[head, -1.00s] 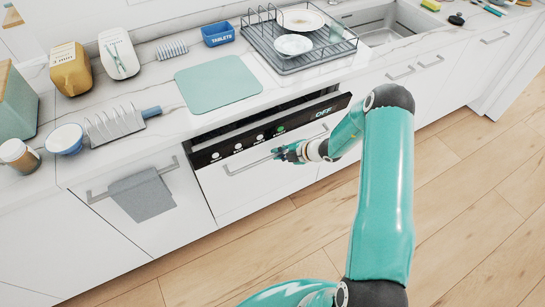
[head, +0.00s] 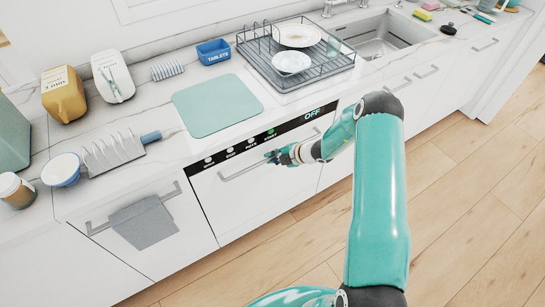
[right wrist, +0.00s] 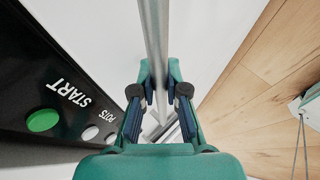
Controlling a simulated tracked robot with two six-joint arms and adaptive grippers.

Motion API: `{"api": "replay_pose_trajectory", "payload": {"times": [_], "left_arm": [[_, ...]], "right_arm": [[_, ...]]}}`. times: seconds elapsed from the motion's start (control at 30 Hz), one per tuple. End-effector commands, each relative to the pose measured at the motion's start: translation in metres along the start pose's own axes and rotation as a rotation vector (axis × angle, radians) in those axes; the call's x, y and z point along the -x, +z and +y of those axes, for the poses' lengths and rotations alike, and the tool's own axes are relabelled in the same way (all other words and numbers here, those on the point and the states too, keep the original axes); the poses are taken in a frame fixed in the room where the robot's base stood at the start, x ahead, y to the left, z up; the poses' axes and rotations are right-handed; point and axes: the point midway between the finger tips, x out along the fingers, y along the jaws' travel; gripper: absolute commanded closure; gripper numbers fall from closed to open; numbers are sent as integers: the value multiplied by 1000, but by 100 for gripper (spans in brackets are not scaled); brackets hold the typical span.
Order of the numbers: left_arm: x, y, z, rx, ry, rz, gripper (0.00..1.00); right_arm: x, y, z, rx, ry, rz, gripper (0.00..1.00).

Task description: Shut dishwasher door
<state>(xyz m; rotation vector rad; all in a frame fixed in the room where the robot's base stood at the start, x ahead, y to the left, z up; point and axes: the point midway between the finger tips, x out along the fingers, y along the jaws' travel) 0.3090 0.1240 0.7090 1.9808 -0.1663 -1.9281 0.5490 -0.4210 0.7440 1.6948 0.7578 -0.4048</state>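The dishwasher door (head: 262,193) is white with a black control strip (head: 262,139) along its top. In the head view it stands upright, with its strip close under the counter edge and in line with the neighbouring fronts. Its long bar handle (head: 240,171) runs across the front. My right gripper (head: 272,157) is at the handle's right part. In the right wrist view the handle bar (right wrist: 155,40) passes between the fingers of the right gripper (right wrist: 160,88), which look closed around it. The green START button (right wrist: 43,120) shows beside it. My left gripper is not in view.
A grey towel (head: 143,222) hangs on the cabinet handle left of the dishwasher. A green mat (head: 217,105) and a dish rack (head: 270,73) with plates stand on the counter above. The wooden floor (head: 460,200) at the right is clear.

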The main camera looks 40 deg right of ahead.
Motion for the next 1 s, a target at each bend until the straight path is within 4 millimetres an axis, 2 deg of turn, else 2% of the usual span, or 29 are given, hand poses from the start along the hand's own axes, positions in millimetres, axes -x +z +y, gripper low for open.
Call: {"api": "replay_pose_trajectory", "payload": {"times": [0.03, 0.17, 0.2, 0.73, 0.87, 1.0], "left_arm": [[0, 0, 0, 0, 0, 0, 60], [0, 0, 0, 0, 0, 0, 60], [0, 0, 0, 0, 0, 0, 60], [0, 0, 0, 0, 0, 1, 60], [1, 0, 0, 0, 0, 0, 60], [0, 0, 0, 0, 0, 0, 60]], "right_arm": [[1, 6, 7, 2, 12, -14, 84], [0, 5, 8, 5, 12, -11, 62], [0, 4, 8, 5, 12, -10, 61], [1, 1, 6, 8, 8, -2, 61], [13, 1, 6, 6, 8, -4, 61], [37, 1, 6, 8, 8, -5, 61]]}}
